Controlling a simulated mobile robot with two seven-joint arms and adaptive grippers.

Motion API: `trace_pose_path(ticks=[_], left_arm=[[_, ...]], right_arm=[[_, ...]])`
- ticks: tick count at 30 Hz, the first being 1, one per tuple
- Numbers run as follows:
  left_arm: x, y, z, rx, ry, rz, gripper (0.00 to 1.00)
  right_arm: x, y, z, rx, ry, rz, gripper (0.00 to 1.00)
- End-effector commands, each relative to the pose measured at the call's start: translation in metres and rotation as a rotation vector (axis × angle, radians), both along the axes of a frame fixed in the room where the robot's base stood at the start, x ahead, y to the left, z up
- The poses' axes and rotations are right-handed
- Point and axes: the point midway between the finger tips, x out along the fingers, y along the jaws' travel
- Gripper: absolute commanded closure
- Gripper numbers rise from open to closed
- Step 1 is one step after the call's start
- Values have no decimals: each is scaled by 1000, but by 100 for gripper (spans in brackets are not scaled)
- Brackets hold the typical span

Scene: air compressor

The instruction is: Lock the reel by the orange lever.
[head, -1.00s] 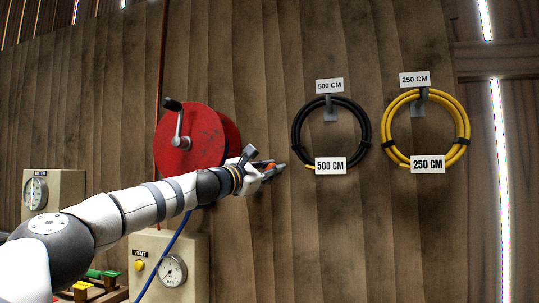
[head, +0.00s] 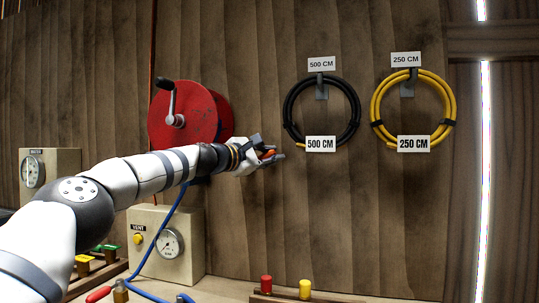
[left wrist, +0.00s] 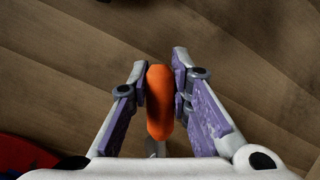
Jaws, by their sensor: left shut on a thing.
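The red reel (head: 183,114) with a crank is mounted on the wooden wall, left of the middle in the head view. A little red (left wrist: 25,158) shows at the lower left of the left wrist view. The orange lever (left wrist: 159,100) stands between the two fingers of my left gripper (left wrist: 160,88). My left gripper (head: 272,155) is at the lower right of the reel in the head view, shut on the lever (head: 267,155), of which only a small part shows there. The lever's base is mostly hidden. My right gripper is not in view.
A black hose coil (head: 289,112) and a yellow hose coil (head: 449,98) hang right of my gripper. Below the reel stand a box with a gauge (head: 168,243) and a blue hose (head: 155,245). Red (head: 266,284) and yellow (head: 305,289) pieces stand at the bottom. Bare wall lies below the coils.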

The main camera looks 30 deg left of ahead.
Motion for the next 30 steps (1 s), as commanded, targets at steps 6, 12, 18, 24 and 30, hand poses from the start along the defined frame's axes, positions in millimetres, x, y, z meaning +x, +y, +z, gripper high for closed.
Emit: trace_pose_path(ticks=[6,12,18,24,30], left_arm=[[0,0,-1,6,1,0,100],[0,0,-1,4,1,0,60],[0,0,-1,2,1,0,60],[-16,6,1,0,0,1,60],[-60,13,0,-1,-4,0,60]], right_arm=[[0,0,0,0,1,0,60],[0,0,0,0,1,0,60],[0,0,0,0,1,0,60],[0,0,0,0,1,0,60],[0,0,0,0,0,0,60]])
